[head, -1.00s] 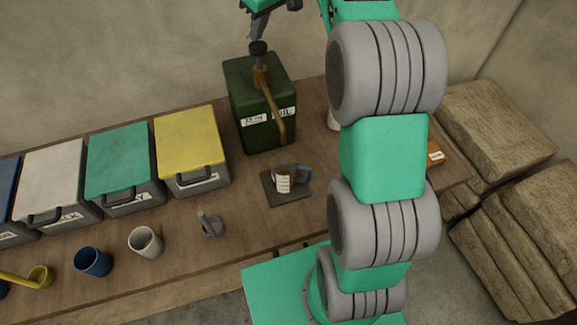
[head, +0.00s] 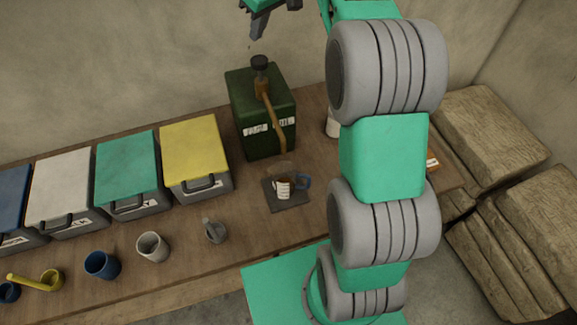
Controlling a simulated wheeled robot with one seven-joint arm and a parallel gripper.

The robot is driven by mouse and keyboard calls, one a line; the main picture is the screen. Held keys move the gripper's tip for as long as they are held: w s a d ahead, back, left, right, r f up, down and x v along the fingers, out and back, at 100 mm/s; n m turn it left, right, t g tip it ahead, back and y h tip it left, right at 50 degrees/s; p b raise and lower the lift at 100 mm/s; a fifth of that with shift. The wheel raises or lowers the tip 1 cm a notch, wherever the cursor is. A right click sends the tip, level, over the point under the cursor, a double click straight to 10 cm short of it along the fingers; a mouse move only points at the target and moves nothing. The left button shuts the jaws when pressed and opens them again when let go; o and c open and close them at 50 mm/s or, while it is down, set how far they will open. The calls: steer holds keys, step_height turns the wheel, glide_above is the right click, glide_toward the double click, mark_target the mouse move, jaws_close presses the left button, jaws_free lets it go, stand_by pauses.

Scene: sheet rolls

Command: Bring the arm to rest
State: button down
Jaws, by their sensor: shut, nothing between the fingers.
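My gripper (head: 257,30) is at the top edge of the head view, partly cut off. It is shut and empty, and hangs above the dark green oil can (head: 262,138). A small gap shows between its fingertips and the black pump knob (head: 260,63) on the can. My arm (head: 383,158) rises on the right side and hides part of the table behind it.
A white and blue mug (head: 285,189) stands on a dark square pad (head: 290,206) in front of the can. Bins with yellow (head: 193,142), green (head: 127,163) and other lids line the left. Cups (head: 153,246) stand along the front. Stacked sacks (head: 490,130) lie at right.

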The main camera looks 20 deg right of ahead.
steer(key=shift+r, duration=0.7)
steer(key=s+a+f+m+b, duration=0.1)
steer(key=s+a+f+m, duration=0.15)
steer(key=s, duration=0.55)
steer(key=s+a+f+m+b, duration=0.1)
steer(key=s+f+b, duration=0.15)
steer(key=s, duration=0.55)
steer(key=s+d+f+m+h, duration=0.2)
steer(key=s+d+f, duration=0.1)
steer(key=s+f, duration=0.7)
steer(key=shift+s+d+f+t, duration=0.15)
steer(key=shift+s+t, duration=0.15)
steer(key=shift+s, duration=0.3)
